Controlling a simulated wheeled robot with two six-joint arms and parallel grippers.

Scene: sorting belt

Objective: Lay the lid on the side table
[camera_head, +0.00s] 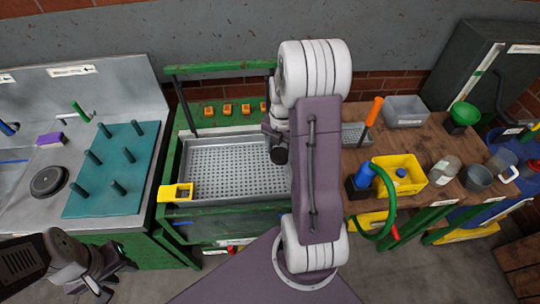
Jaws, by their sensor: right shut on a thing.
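My right arm reaches up through the middle of the view. Its gripper (278,155), mostly hidden by the arm, is over the right part of the perforated metal tray (225,165). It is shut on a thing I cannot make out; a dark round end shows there. I cannot clearly identify the lid. The wooden side table (440,135) stands right of my arm. A grey perforated piece (355,133) shows at its left end, partly behind my arm. My left gripper (117,276) is low at the left, apart from everything, with its fingers apart and empty.
The side table carries a yellow bin (398,176), a grey bin (405,111), an orange-handled tool (373,111), a green funnel (465,112) and jars. A yellow box (175,192) sits at the tray's front left corner. A teal peg board (112,175) lies on the left counter.

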